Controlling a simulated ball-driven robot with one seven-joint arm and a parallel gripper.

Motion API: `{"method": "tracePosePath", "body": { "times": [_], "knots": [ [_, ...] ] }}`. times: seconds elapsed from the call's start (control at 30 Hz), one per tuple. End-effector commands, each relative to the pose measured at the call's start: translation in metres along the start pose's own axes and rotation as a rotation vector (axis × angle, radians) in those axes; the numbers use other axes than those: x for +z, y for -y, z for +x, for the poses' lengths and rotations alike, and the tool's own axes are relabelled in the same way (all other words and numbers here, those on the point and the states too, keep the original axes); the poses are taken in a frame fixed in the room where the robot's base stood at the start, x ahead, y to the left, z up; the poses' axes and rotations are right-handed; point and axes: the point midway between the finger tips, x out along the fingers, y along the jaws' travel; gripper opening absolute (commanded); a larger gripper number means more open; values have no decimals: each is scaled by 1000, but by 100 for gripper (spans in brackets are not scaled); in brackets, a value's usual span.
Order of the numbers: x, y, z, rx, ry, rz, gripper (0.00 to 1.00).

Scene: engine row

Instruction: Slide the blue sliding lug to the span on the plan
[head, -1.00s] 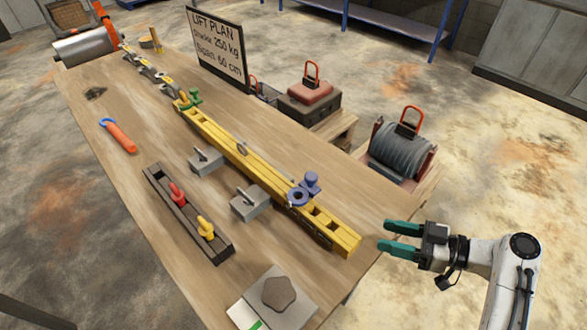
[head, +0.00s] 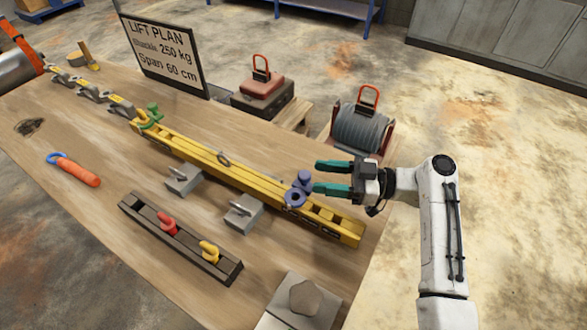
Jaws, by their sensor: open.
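The blue sliding lug (head: 298,190) sits on the yellow beam (head: 240,181), toward its near right end. A green lug (head: 150,115) sits at the beam's far left end. My gripper (head: 332,177) is open and empty, its green fingers pointing left. In the picture its fingertips are just right of the blue lug's knob; I cannot tell whether they touch it. The lift plan board (head: 163,55) stands behind the beam and reads "Shackle 250 kg" and "Span 60 cm". Any scale marks on the beam are too small to read.
Two grey blocks (head: 243,211) stand close in front of the beam. A dark tray (head: 135,206) holds a red and a yellow hook. An orange-handled tool (head: 75,170) lies at left. A cable drum (head: 361,128) and a red-topped box (head: 263,95) stand behind the table (head: 105,225).

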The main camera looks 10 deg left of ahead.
Motion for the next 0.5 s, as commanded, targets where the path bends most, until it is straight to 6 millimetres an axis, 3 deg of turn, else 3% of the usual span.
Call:
{"method": "tracePosePath", "body": {
  "times": [0.2, 0.5],
  "knots": [
    [-3, 1, 40, -3, 1, 2, 54],
    [0, 0, 67, -1, 1, 1, 54]
  ]
}}
